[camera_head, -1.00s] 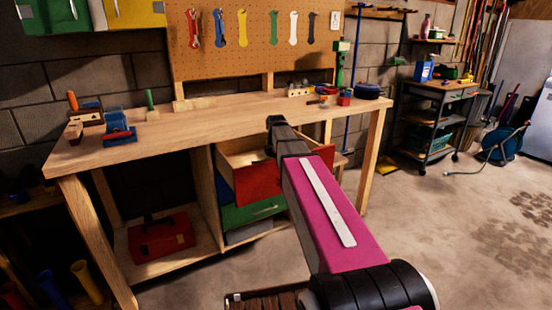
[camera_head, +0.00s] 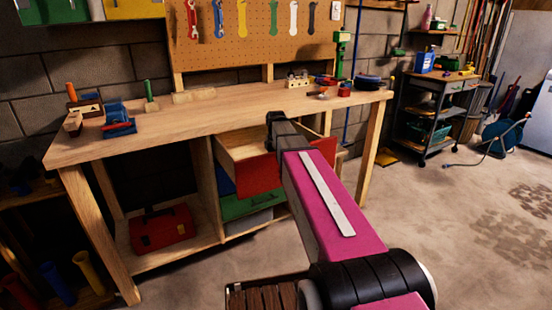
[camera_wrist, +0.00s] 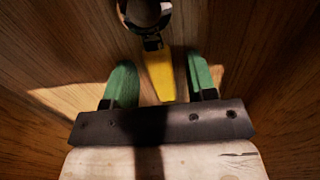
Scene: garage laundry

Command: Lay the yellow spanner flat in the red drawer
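The red drawer (camera_head: 258,176) is pulled open under the workbench, with its bare wood inside partly showing. My gripper (camera_wrist: 162,85) is down at the drawer in the head view, where my arm hides its fingertips. In the wrist view, its two green fingers are apart, with wooden surfaces around them. A yellow handle-like piece (camera_wrist: 160,78), apparently the yellow spanner, lies between the fingers with gaps on both sides. A dark and grey rounded end (camera_wrist: 146,14) is beyond it. A yellow spanner shape (camera_head: 242,18) also shows on the pegboard; I cannot tell whether it is painted.
The workbench top (camera_head: 190,112) is right above the drawer, with a blue plane (camera_head: 117,117) at left. A closed green drawer (camera_head: 250,203) is below. A red toolbox (camera_head: 163,228) stands on the lower shelf.

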